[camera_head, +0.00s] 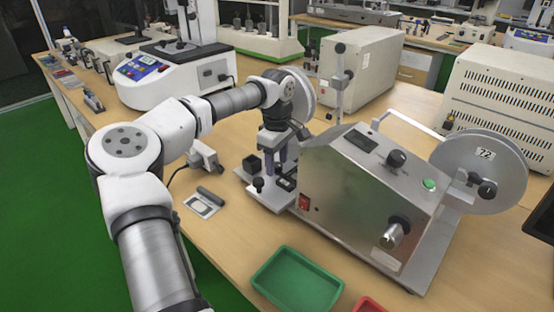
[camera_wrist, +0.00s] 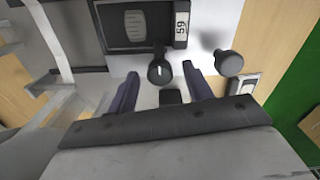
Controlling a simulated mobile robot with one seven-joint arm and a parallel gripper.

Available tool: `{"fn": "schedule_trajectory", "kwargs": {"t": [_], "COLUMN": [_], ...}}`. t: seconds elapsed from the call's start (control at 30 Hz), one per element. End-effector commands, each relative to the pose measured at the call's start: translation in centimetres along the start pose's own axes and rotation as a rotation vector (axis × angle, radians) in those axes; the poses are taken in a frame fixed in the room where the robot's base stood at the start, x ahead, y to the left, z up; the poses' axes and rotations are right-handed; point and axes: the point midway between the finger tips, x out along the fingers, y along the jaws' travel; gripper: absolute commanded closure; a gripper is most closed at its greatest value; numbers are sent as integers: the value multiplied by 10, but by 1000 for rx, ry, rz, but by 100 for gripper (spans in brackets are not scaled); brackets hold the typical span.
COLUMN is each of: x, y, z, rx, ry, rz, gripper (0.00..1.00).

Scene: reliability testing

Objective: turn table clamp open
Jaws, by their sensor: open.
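The table clamp appears to be the small metal fixture with black knobs (camera_head: 258,184) at the left foot of the grey metal machine. My gripper (camera_head: 279,160) points down over this fixture, with its two dark fingers apart. In the wrist view, my gripper (camera_wrist: 160,70) is open, and a black round knob (camera_wrist: 160,73) on a short lever shows between the fingertips, with gaps on both sides. Whether the fingers are level with the knob cannot be told. A second dark knob (camera_wrist: 229,62) stands right of the fingers.
The grey metal machine (camera_head: 350,200) with a reel marked 72 (camera_head: 487,165) stands close on the right. A green tray (camera_head: 297,281) lies at the front edge. A small plate (camera_head: 203,203) and a dark cylinder (camera_head: 210,195) lie on the table to the left.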

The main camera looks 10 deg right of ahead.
Motion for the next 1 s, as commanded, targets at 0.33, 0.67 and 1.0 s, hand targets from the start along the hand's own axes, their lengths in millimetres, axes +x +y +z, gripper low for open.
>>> {"fn": "schedule_trajectory", "kwargs": {"t": [0.33,0.67,1.0], "x": [0,-1,-2], "y": [0,0,0], "z": [0,0,0], "rx": [0,-24,-218], "ry": [0,0,0], "rz": [0,0,0], "gripper": [85,94,94]}}
